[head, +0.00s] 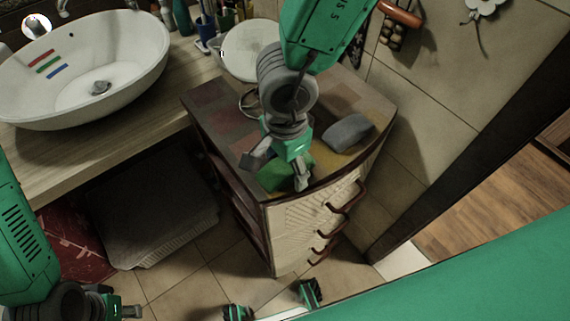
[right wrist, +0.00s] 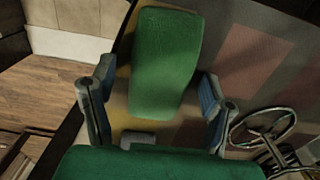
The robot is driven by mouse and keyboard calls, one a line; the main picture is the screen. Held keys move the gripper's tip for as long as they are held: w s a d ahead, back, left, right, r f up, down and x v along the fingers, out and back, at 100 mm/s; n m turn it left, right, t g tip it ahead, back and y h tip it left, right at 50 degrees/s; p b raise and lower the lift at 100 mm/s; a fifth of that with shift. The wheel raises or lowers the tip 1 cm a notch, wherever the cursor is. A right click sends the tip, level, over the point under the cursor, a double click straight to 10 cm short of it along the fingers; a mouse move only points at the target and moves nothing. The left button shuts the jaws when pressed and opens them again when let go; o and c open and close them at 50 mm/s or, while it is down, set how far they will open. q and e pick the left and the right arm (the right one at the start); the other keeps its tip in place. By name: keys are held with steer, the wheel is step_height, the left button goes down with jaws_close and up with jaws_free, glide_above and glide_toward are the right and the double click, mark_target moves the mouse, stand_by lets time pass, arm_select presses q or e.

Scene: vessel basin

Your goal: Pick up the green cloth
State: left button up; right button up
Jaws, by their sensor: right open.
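The green cloth (head: 272,179) lies folded on top of the cabinet, near its front edge. It also fills the middle of the right wrist view (right wrist: 165,60) as a rounded green block. My right gripper (head: 277,170) is open just above the cloth and hides part of it in the head view. In the right wrist view the two fingers (right wrist: 157,78) stand apart, one on each side of the cloth. I cannot tell whether they touch it. My left gripper (head: 122,309) is low at the bottom left, far from the cloth, and its fingers are unclear.
A grey folded cloth (head: 348,132) lies to the right on the cabinet (head: 215,108). A wire ring object (right wrist: 265,128) stands near the gripper. A white basin (head: 135,45) sits on the wooden counter (head: 95,165). Curved handles (head: 345,197) stick out from the drawers.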

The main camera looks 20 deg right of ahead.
steer(key=c, duration=1.1)
steer(key=shift+c, duration=0.4)
step_height(320, 180, up, 10)
steer(key=shift+d+r+p, duration=0.1)
steer(key=shift+p, duration=0.55)
